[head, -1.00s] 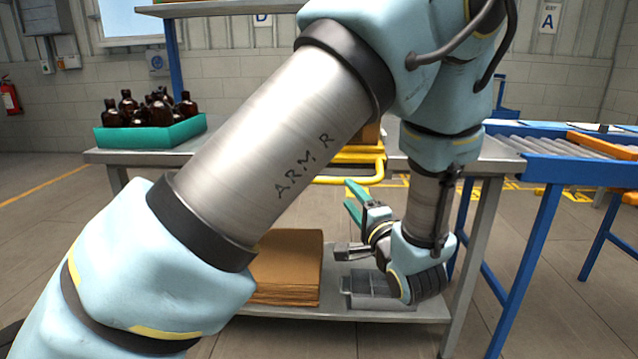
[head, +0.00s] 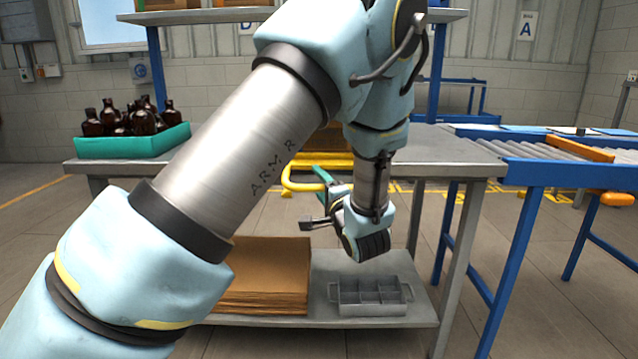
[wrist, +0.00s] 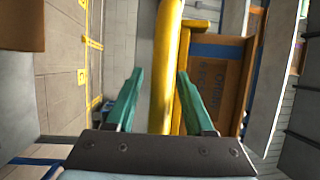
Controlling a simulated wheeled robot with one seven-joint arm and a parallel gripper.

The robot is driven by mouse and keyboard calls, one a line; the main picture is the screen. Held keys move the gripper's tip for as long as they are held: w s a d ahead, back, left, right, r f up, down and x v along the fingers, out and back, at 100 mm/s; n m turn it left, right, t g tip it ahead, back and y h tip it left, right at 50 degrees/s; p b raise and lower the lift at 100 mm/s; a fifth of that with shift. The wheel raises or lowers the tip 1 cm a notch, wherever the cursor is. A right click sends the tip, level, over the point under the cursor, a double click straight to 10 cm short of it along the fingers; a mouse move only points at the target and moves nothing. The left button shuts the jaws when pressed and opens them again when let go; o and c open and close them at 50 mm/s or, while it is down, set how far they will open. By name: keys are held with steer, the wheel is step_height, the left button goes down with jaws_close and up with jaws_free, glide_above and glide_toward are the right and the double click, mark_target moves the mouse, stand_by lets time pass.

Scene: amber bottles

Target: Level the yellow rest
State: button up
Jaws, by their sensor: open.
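The yellow rest is a bent tube (head: 302,187) at the front of the steel bench in the head view, partly hidden by my arm. Whether it is tilted I cannot tell. In the wrist view a thick yellow tube (wrist: 165,60) runs up the picture between the two green fingers. My gripper (wrist: 160,76) is open, with one finger on each side of the tube and no clear contact. In the head view my gripper (head: 322,180) is beside the right end of the visible tube, its fingers partly hidden.
A teal tray (head: 90,147) of amber bottles stands on the bench's left. Cardboard sheets (head: 265,275) and a grey divided bin (head: 372,308) lie on the lower shelf. A roller conveyor (head: 550,150) stands right. A box with blue tape (wrist: 215,85) shows behind the tube.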

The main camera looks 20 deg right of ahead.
jaws_close()
stand_by(0.3)
stand_by(1.1)
